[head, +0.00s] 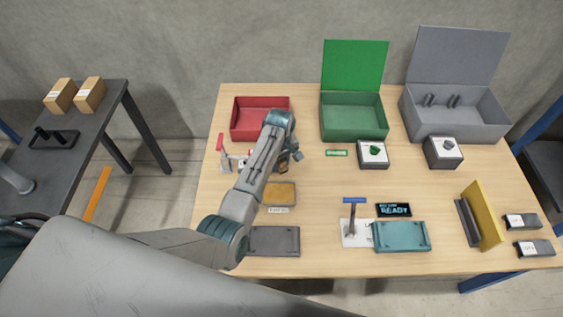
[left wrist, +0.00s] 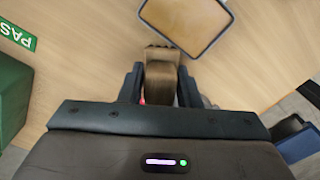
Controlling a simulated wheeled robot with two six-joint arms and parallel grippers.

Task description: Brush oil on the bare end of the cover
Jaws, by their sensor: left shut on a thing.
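My left gripper (head: 284,165) is over the table's left part, in front of the red bin. In the left wrist view my left gripper (left wrist: 160,90) is shut on a brown, flat-ended brush (left wrist: 161,74), held between its two dark fingers. Just beyond the brush tip is a shallow dark-rimmed tray with an amber surface (left wrist: 187,20); in the head view this amber tray (head: 280,196) lies in front of the gripper. I cannot tell whether the brush touches anything. A teal plate-like piece (head: 402,237) lies at the front; I cannot tell whether it is the cover. My right gripper is not in view.
A dark grey plate (head: 273,241) lies at the front left. A blue-handled tool (head: 353,214) stands beside the teal piece. Red (head: 261,132), green (head: 352,131) and grey (head: 470,131) bins line the back. The table middle is mostly clear.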

